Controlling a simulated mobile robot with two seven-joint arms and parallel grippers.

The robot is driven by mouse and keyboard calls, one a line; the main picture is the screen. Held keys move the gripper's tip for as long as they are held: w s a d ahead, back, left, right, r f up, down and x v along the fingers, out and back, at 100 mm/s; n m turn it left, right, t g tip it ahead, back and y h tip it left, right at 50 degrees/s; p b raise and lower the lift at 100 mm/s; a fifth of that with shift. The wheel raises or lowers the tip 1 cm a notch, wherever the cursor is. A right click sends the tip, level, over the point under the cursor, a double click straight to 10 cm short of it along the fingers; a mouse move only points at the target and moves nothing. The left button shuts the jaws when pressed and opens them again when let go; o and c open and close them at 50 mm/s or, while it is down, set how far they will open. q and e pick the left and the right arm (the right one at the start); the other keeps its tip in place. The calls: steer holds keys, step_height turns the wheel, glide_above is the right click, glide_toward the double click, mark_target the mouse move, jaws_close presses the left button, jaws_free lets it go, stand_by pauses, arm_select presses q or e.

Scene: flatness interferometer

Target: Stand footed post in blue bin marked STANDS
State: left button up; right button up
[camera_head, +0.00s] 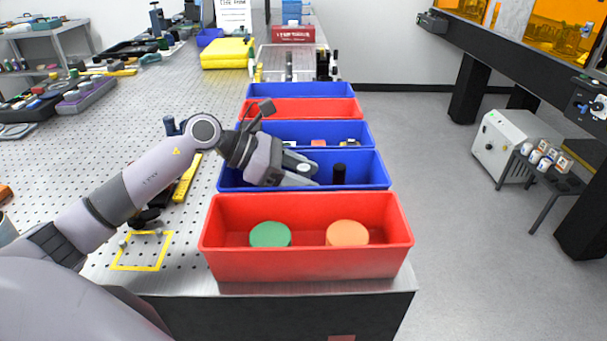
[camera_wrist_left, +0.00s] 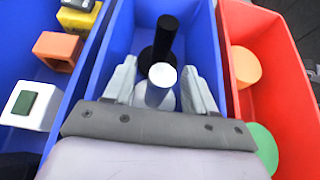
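A silver footed post (camera_wrist_left: 161,82) stands in a blue bin (camera_wrist_left: 120,38), its pale round foot partly hidden below it. My left gripper (camera_wrist_left: 160,88) is low in that bin. Its two fingers are apart on either side of the post, with a visible gap on each side. A black post (camera_wrist_left: 165,40) on a dark foot stands just beyond, in the same bin. In the head view my left gripper (camera_head: 300,172) reaches into the blue bin (camera_head: 375,183) behind the front red bin, with the black post (camera_head: 339,174) to its right. No STANDS marking is readable. My right gripper is not in view.
The red bin (camera_head: 308,267) in front holds a green disc (camera_head: 270,234) and an orange disc (camera_head: 347,233). Another blue bin (camera_head: 364,131) behind holds small blocks. A yellow frame (camera_head: 142,265) is marked on the perforated table, left of the red bin.

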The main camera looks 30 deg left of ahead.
arm_select(q)
steer(key=b+v, duration=0.2)
steer(key=v, duration=1)
steer(key=shift+b, duration=0.4)
